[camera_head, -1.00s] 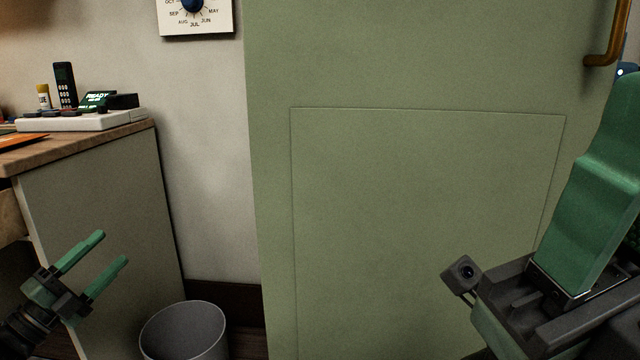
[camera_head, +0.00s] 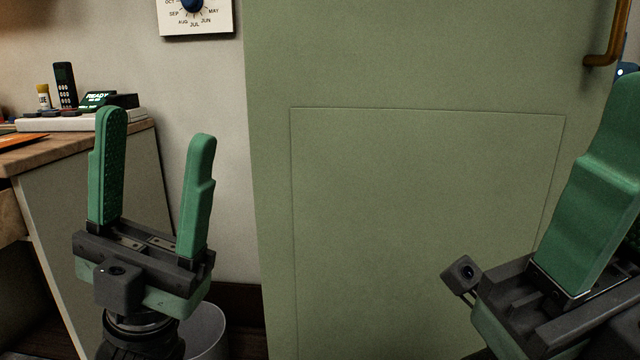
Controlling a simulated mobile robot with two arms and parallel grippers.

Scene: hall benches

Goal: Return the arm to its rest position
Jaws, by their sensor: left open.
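My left gripper (camera_head: 155,125) is raised at the left of the head view, its two green fingers pointing up and spread apart. It is open and nothing is between the fingers. It shows in front of the desk side and the wall. My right gripper (camera_head: 590,190) is at the right edge, large and close. Only one green finger shows clearly, with a small camera beside its base. The rest is cut off by the frame, so I cannot tell whether it is open or shut.
A green door (camera_head: 420,220) with a brass handle (camera_head: 604,40) fills the middle and right. A wooden-topped desk (camera_head: 50,148) at the left holds a dark handset (camera_head: 65,86) and a white device (camera_head: 60,124). A grey bin (camera_head: 207,332) stands on the floor, partly hidden behind my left gripper.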

